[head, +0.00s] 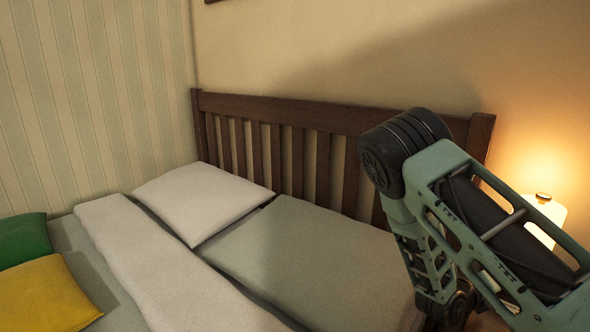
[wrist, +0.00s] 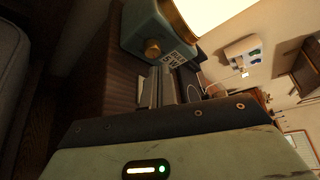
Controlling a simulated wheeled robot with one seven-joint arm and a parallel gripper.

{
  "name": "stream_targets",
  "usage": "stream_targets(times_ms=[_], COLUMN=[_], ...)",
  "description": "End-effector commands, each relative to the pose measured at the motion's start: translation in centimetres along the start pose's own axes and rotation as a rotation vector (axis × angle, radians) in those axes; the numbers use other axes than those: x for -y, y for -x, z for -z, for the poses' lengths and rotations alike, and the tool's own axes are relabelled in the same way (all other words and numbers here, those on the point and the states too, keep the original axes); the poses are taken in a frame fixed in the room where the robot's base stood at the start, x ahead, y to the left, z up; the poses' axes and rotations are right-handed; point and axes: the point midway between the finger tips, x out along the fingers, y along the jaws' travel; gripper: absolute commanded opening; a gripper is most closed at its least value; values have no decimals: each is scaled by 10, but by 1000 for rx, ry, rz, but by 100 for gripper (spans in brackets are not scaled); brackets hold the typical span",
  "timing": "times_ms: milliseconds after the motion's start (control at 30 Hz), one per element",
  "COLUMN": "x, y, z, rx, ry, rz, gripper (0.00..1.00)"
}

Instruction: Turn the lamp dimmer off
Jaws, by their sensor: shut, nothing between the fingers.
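The lamp is lit. In the wrist view its glowing shade (wrist: 212,12) is at the top, above a teal base (wrist: 148,22). A round brass dimmer knob (wrist: 152,48) sticks out from the base. My gripper (wrist: 164,72) is shut and empty, its fingertips just below and right of the knob in the picture. I cannot tell whether they touch the lamp. In the head view the lamp (head: 546,212) glows at the right, partly hidden behind my arm. My gripper is not visible there.
The lamp stands on a dark wooden surface (wrist: 108,75). In the head view a bed with a slatted headboard (head: 300,112), white pillow (head: 203,200) and green (head: 22,238) and yellow (head: 48,295) cushions fills the left and middle.

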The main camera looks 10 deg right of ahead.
Motion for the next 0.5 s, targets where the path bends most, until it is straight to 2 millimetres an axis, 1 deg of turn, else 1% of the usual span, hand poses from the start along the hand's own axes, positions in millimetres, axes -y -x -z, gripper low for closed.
stream_targets(times_ms=[200, 300, 500], x=[-2, 2, 1], y=[-25, -34, -48], z=[-12, -20, -28], rx=[-1, 1, 2], ry=[-6, -2, -2], rz=[1, 1, 0], gripper=[0, 0, 0])
